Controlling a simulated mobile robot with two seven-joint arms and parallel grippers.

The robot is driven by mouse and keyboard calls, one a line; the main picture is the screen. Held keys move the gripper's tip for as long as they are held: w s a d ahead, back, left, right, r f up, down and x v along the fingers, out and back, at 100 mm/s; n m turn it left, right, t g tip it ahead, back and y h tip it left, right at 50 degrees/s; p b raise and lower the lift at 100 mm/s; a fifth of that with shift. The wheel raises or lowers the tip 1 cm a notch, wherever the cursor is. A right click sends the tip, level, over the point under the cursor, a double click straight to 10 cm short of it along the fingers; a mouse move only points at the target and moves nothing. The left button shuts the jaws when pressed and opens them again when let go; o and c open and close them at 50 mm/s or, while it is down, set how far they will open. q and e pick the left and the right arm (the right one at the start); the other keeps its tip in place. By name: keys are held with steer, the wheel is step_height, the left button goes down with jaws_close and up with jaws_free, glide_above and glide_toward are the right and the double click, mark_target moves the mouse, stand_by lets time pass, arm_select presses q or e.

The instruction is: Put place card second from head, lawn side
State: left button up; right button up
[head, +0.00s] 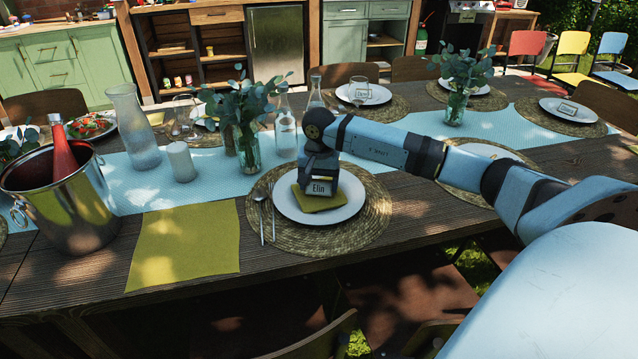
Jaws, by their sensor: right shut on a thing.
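My right gripper (321,170) points down and is shut on a white place card (319,188) that reads "Elin". The card is over a folded yellow-green napkin (331,203) on a white plate (285,201). I cannot tell whether the card touches the napkin. The plate lies on a round woven mat (372,225). My left gripper does not show.
A fork and spoon (261,215) lie left of the plate. A leafy vase (246,140), a bottle (285,125), a carafe (136,130) and a metal bucket (62,205) with a red bottle stand nearby. A yellow-green cloth (185,245) lies flat at the front.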

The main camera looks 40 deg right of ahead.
mark_target(319, 183)
steer(key=shift+f, duration=0.1)
steer(key=o, duration=0.9)
steer(key=shift+r, duration=0.2)
step_height(319, 183, up, 12)
steer(key=p, duration=0.2)
